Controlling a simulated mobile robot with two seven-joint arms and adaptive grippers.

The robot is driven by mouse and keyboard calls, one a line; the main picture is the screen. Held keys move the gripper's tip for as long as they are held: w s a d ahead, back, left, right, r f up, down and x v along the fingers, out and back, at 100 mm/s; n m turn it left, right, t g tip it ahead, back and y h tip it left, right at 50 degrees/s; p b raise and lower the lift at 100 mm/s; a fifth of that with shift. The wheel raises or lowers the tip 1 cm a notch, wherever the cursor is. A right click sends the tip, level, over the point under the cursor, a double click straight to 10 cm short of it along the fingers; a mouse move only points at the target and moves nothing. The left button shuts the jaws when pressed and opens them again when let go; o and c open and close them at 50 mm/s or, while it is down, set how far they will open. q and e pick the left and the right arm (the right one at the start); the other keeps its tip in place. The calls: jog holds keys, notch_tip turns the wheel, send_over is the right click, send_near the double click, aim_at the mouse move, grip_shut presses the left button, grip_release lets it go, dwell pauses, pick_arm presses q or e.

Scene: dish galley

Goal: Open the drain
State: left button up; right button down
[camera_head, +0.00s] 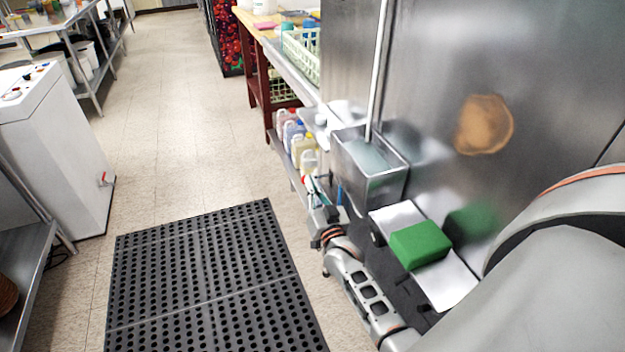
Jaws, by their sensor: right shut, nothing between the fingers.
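No part is plainly marked as a drain. A small red handle (104,179) sticks out low on the side of the white cabinet (62,150) at the left; I cannot tell whether it is the drain's. A steel basin (372,185) holding bluish liquid stands against the metal wall, with a white pole rising from it. My right gripper (313,187) is shut and empty, just left of the basin and in front of the bottle shelf. It is far from the red handle. Its fingertips are small and partly lost against the bottles. My left gripper is not in view.
Several bottles (299,140) stand on a low shelf beside my right gripper. A green block (420,245) lies on a white surface by my right arm. A black perforated mat (205,285) covers the floor; the tiled aisle (180,120) behind is clear.

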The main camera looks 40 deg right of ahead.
pick_arm(q)
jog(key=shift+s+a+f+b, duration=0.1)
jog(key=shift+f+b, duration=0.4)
jog(key=shift+b, duration=0.1)
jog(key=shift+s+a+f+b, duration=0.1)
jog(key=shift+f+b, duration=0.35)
jog(key=shift+b, duration=0.1)
pick_arm(e)
jog(key=shift+d+f+n+y, duration=0.1)
jog(key=shift+f+n+y, duration=0.25)
jog(key=shift+f+n, duration=0.6)
jog(key=shift+a+f+n+y, duration=0.1)
jog(key=shift+f+n+y, duration=0.35)
jog(key=shift+n, duration=0.95)
jog(key=shift+d+f+n+y, duration=0.1)
jog(key=shift+f+n+y, duration=0.2)
jog(key=shift+f+n, duration=0.7)
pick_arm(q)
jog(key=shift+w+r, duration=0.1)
pick_arm(e)
jog(key=shift+r+n, duration=0.15)
jog(key=shift+n, duration=0.1)
jog(key=shift+s, duration=0.15)
